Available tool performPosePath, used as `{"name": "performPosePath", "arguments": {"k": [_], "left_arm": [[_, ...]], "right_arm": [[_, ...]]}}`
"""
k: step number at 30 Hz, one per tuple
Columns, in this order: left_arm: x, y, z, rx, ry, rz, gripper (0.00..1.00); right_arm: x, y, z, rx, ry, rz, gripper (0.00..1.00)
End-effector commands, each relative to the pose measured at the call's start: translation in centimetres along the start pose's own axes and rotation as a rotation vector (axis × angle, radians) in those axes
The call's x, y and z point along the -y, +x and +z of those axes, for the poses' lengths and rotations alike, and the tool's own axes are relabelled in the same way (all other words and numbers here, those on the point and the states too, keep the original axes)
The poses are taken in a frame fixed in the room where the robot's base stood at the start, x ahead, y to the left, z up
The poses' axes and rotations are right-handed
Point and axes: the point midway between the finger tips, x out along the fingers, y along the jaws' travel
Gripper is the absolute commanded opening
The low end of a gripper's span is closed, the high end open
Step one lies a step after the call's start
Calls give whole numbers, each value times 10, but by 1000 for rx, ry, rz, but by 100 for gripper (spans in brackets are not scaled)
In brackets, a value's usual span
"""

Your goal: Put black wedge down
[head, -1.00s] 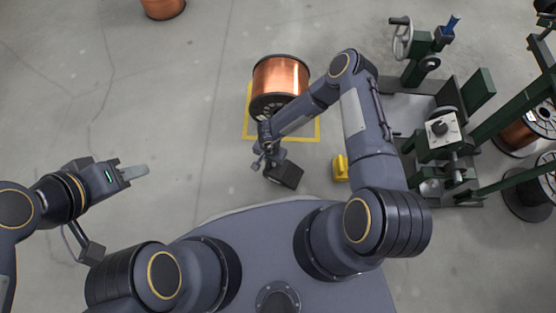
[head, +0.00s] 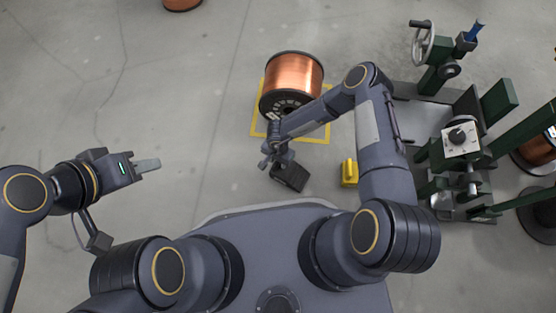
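A dark, blocky object that looks like the black wedge (head: 291,177) is just in front of the copper spool, near the floor. My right gripper (head: 270,162) points down close to the wedge's upper left side. Its fingertips are small and partly hidden by the wrist, so I cannot tell whether they grip the wedge or whether the wedge rests on the floor. My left gripper (head: 149,165) is out to the left, pointing right over bare floor, with nothing visible in it.
The copper spool (head: 294,80) stands inside a yellow floor marking (head: 312,138). A yellow wedge (head: 349,173) lies right of the black one. A green and grey machine (head: 460,140) stands at the right. The floor at left is clear.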

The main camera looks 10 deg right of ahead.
Motion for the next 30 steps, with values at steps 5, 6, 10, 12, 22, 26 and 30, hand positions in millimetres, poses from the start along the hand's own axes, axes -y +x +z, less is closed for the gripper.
{"name": "performPosePath", "arguments": {"k": [5,6,10,12,22,26,30], "left_arm": [[0,0,0,0,0,0,36],[0,0,0,0,0,0,36],[-2,-3,-2,0,0,0,36],[-3,-6,-3,0,0,0,36],[-15,-34,-17,0,0,0,36],[-19,-41,-21,0,0,0,36],[-21,-46,-23,0,0,0,36]], "right_arm": [[0,0,0,0,0,0,38],[0,0,0,0,0,0,38],[0,-4,0,0,0,0,38],[0,-12,0,0,-1,-1,38],[0,-81,-1,-2,-1,0,38],[0,-104,0,-1,-1,0,38],[0,-118,0,-1,-1,0,38]]}}
